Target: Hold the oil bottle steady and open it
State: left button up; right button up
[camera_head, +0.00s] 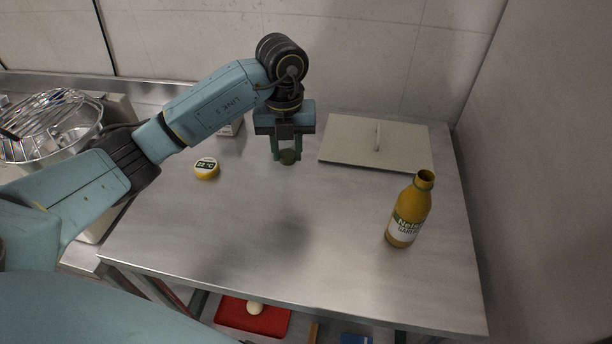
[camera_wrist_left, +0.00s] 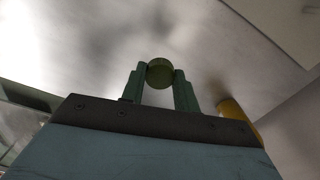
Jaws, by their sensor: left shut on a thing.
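The oil bottle (camera_head: 408,212) is yellow-brown with a green and white label. It stands upright on the right side of the steel table, and its dark mouth shows with no cap on it. My left gripper (camera_head: 288,157) is shut on a small round dark green cap (camera_head: 288,157), held above the table to the left of the bottle and apart from it. The left wrist view shows the cap (camera_wrist_left: 160,73) between the fingertips and part of the bottle (camera_wrist_left: 234,110) at the right. My right gripper is in neither view.
A small yellow round tin (camera_head: 206,168) and a white box (camera_head: 230,128) stand at the table's left. A flat beige lid or board (camera_head: 350,142) with a handle lies at the back right. A wire basket (camera_head: 50,122) is at the far left. The table's middle is clear.

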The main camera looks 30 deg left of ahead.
aim_at(289, 191)
pick_arm(q)
jog(key=shift+a+f+n, duration=0.15)
jog(key=shift+f+n, duration=0.1)
jog(key=shift+n, duration=0.65)
notch_tip(289, 191, down, 10)
jog(key=shift+r+b, duration=0.1)
jog(key=shift+b, duration=0.3)
jog(key=o, duration=1.1)
